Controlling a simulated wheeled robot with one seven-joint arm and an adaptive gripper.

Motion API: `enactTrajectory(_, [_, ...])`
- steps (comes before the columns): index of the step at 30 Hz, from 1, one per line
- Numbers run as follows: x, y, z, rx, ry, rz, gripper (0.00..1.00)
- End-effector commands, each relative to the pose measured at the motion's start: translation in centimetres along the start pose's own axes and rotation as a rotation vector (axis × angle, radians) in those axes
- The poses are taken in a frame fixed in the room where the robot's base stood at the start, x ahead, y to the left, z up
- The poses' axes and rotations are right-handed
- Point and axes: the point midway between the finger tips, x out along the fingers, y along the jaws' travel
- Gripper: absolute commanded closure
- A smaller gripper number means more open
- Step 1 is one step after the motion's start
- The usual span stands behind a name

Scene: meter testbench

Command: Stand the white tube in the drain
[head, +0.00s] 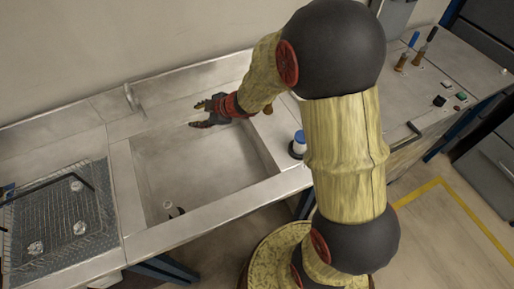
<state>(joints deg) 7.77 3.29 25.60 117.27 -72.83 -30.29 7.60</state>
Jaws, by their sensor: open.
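A short white tube (168,206) shows in the sink (200,160), near its front left corner. Its visible end looks pale and round. A small dark reddish patch (178,212) lies right beside it; I cannot tell whether this is the drain or whether the tube stands in it. The sink's front rim may hide the lower part. My gripper (197,114) is open and empty, fingers pointing left, above the back of the sink and well apart from the tube.
A wire rack (62,205) with several small clear pieces covers the counter at left. A tap (130,97) is at the back wall. Screwdrivers (408,52) stand on the bench at far right.

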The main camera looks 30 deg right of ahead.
Motion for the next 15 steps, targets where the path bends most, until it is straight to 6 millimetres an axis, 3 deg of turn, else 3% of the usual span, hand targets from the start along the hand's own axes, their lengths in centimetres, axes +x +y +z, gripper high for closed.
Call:
enactTrajectory(1, [-2.6, 2.6, -0.8, 0.028, -0.051, 0.089, 0.6])
enactTrajectory(3, [-6.3, 5.3, -1.0, 0.092, -0.131, 0.201, 0.6])
enactTrajectory(7, [-13.9, 7.5, -0.8, 0.256, -0.261, 0.359, 0.6])
enactTrajectory(11, [-21.4, 6.0, -0.5, 0.455, -0.361, 0.446, 0.6])
enactTrajectory(15, [-28.0, 0.7, -0.4, 0.686, -0.435, 0.444, 0.6])
